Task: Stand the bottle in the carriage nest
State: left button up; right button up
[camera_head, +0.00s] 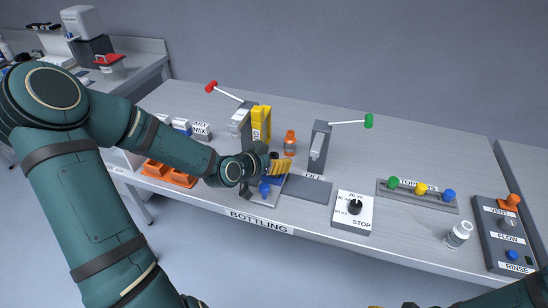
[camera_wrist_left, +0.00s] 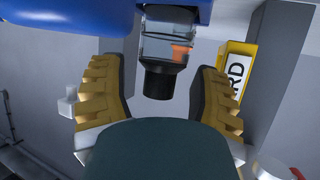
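A clear bottle-like piece with a black end (camera_wrist_left: 160,65) lies between the fingers of my left gripper (camera_wrist_left: 155,85) in the left wrist view. Gaps show on both sides, so the fingers look open around it. In the head view my left gripper (camera_head: 278,168) is low over the bench; a black top (camera_head: 273,155) shows just behind its fingers. My right gripper (camera_head: 392,306) barely shows at the bottom edge.
A green-levered post (camera_head: 319,148) is to the right. A STOP dial box (camera_head: 353,212), a stopper rack (camera_head: 417,196) and a button panel (camera_head: 502,235) stand farther right.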

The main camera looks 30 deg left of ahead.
pick_arm(q)
jog(key=shift+r, duration=0.1)
pick_arm(e)
jog(key=shift+r, duration=0.1)
pick_arm(q)
jog(key=shift+s+r, duration=0.1)
jog(key=shift+r, duration=0.05)
jog(key=p+v, duration=1.1)
jog(key=p, duration=0.3)
jog(key=shift+s, duration=0.4)
pick_arm(e)
notch_tip(320, 180, up, 15)
jog(key=w, duration=0.1)
jog(key=shift+w+d+t, duration=0.3)
jog(key=shift+w, duration=0.05)
pick_arm(q)
jog(key=shift+a, duration=0.1)
